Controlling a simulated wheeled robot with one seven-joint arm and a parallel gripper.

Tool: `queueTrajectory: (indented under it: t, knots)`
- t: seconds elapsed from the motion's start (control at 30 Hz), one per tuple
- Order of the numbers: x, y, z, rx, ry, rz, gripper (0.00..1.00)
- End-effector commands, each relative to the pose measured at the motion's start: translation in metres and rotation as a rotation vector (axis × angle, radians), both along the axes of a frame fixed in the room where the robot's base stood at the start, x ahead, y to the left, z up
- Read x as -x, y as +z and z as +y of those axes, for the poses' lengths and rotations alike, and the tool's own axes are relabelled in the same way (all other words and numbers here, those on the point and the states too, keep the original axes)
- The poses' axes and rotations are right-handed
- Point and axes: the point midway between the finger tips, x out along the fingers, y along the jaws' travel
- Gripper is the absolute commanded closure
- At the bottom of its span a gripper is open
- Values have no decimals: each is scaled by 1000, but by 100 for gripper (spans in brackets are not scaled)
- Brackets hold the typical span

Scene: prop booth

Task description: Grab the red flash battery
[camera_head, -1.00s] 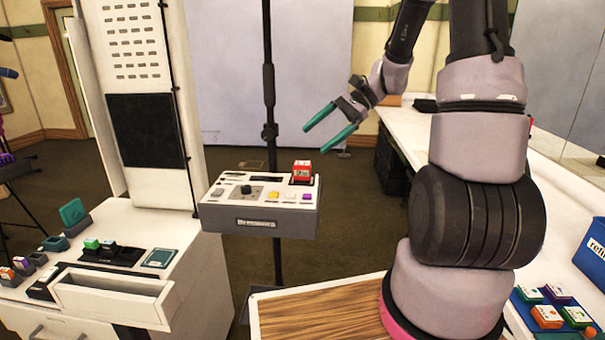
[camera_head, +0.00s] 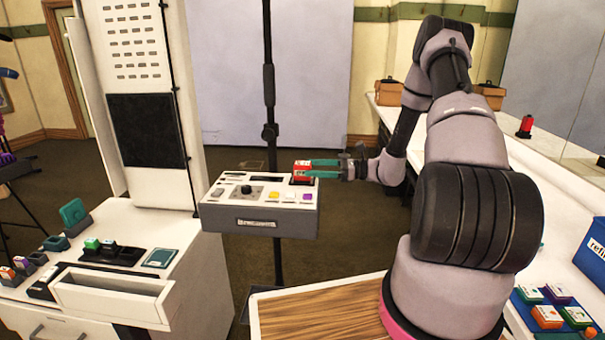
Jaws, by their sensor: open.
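The red flash battery (camera_head: 301,168) stands upright in a dark slot at the back right of the white and grey control box (camera_head: 258,223). My gripper (camera_head: 312,167) has come in from the right, level with the battery. Its two teal fingers are open and reach to the battery, one on the far side and one across its near face. The near finger hides part of the battery. I cannot tell whether either finger touches it.
The box is on a black stand pole (camera_head: 268,90). A white cabinet with an open drawer (camera_head: 115,297) and several small batteries is at the left. A white counter (camera_head: 535,185) runs along the right, with a blue bin (camera_head: 592,250) and another red item (camera_head: 526,126).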

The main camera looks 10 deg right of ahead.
Motion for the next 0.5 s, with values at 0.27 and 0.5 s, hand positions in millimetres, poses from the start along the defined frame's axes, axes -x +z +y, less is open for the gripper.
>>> queueTrajectory:
  t: [0.27, 0.5]
  knots:
    - [-6, 0, 25, 1, 2, 0, 5]
    - [-13, 1, 59, 1, 2, 0, 5]
